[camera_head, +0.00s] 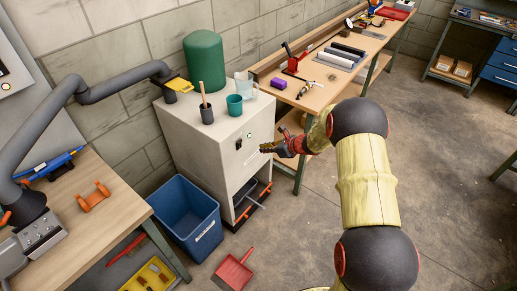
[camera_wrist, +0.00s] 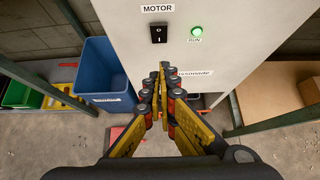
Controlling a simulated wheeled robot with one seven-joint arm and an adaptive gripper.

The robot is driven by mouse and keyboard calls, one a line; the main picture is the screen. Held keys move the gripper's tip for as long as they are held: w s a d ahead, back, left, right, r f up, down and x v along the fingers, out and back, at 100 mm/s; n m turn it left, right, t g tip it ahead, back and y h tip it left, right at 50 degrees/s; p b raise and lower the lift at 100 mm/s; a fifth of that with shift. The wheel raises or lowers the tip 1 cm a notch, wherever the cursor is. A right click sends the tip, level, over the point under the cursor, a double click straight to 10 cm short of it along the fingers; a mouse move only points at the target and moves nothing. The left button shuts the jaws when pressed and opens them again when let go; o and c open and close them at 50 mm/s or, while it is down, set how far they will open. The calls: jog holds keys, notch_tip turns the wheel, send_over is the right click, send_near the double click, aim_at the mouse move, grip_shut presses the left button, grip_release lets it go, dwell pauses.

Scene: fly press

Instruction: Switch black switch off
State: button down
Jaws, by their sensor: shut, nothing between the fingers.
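The black switch (camera_wrist: 158,33) is a rocker on the grey cabinet's front, under a "MOTOR" label. In the wrist view it sits at top centre, and it also shows small in the head view (camera_head: 238,144). A green lamp (camera_wrist: 196,31) labelled "RUN" is lit to its right; it also shows in the head view (camera_head: 249,135). My gripper (camera_wrist: 160,68) is shut and empty, with its fingertips appearing just below the switch in the wrist view. In the head view my gripper (camera_head: 266,148) is in front of the cabinet, right of the switch. I cannot tell whether it touches the cabinet.
The grey cabinet (camera_head: 183,130) carries a green cylinder, cups and a jug on top. A blue bin (camera_head: 187,222) stands left of it, and a red dustpan (camera_head: 233,272) lies in front. Workbenches (camera_head: 330,75) flank the cabinet.

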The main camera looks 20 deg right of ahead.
aim_at(240, 145)
jog(key=b+x, duration=0.1)
jog(key=x, duration=0.2)
jog(key=w+r+x, duration=0.1)
jog(key=x, duration=0.3)
jog(key=r+b+x, duration=0.1)
jog(key=x, duration=0.3)
jog(key=shift+w+a+f+b, duration=0.1)
jog(key=shift+w+a+b, duration=0.25)
jog(key=shift+a, duration=0.15)
jog(key=shift+w+a+r+p, duration=0.3)
jog(key=shift+p, duration=0.1)
jog(key=shift+f, duration=0.1)
